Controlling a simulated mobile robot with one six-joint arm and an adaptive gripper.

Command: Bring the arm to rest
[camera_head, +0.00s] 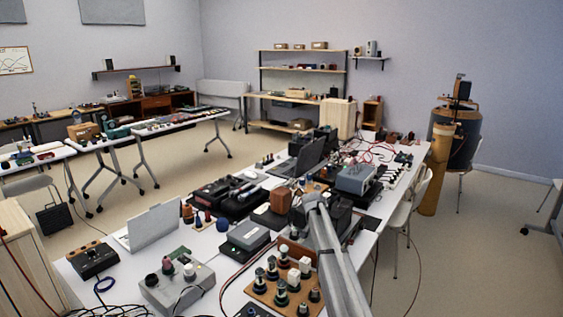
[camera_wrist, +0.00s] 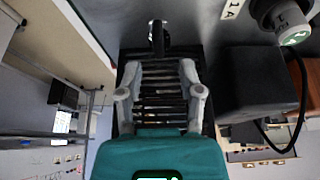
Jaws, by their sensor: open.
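My arm (camera_head: 338,265) reaches from the lower right of the head view up over the long white table. Its far end is among dark equipment, and my gripper cannot be made out clearly there. In the wrist view my gripper (camera_wrist: 161,70) shows two grey fingers standing apart, with nothing held between them. A black ribbed object (camera_wrist: 160,100) lies behind the fingers; I cannot tell whether they touch it.
A black box (camera_wrist: 255,85) is close on the right in the wrist view. Open floor (camera_head: 165,190) lies left.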

